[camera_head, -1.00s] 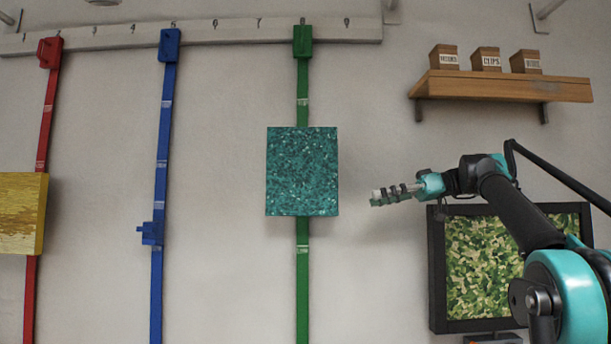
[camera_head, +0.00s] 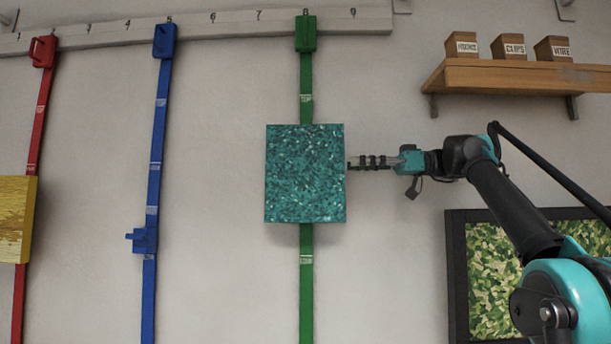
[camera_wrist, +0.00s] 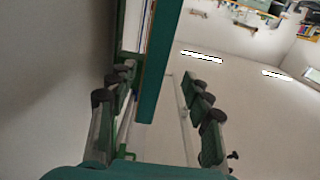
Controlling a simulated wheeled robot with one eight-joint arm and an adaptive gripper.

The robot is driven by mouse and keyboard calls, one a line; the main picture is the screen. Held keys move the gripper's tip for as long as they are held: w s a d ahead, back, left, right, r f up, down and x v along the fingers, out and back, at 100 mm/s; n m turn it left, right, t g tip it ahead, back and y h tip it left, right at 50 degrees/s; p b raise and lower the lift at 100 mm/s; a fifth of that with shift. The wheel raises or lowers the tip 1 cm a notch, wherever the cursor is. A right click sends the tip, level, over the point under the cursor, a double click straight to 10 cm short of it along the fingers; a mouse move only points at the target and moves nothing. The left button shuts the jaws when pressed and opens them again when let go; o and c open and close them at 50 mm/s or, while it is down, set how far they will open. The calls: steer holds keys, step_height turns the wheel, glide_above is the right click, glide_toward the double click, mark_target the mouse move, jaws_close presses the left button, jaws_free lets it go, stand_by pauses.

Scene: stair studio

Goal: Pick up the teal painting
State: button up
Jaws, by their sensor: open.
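The teal painting (camera_head: 305,173), a speckled square panel, hangs on the green strap (camera_head: 306,270) in the head view. My gripper (camera_head: 350,163) is at the painting's right edge, level with about its middle, pointing left. In the wrist view my gripper (camera_wrist: 157,75) is open, with one finger on each side. The painting's teal edge (camera_wrist: 158,70) shows between the two fingers, with gaps to both, and I see no contact. The part of the strap behind the painting is hidden in the head view.
A blue strap (camera_head: 154,190) with a blue hook (camera_head: 144,239) and a red strap with a yellow painting (camera_head: 14,220) hang to the left. A numbered rail (camera_head: 235,24) runs above. A wooden shelf (camera_head: 520,76) with boxes and a dark-framed camouflage picture (camera_head: 458,270) are to the right.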

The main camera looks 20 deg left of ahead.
mark_target(325, 165)
steer(key=shift+w+x, duration=0.2)
steer(key=shift+x, duration=2)
steer(key=shift+w+x, duration=0.15)
steer(key=shift+x, duration=2.05)
steer(key=shift+a, duration=0.1)
steer(key=shift+c, duration=0.6)
jaws_close()
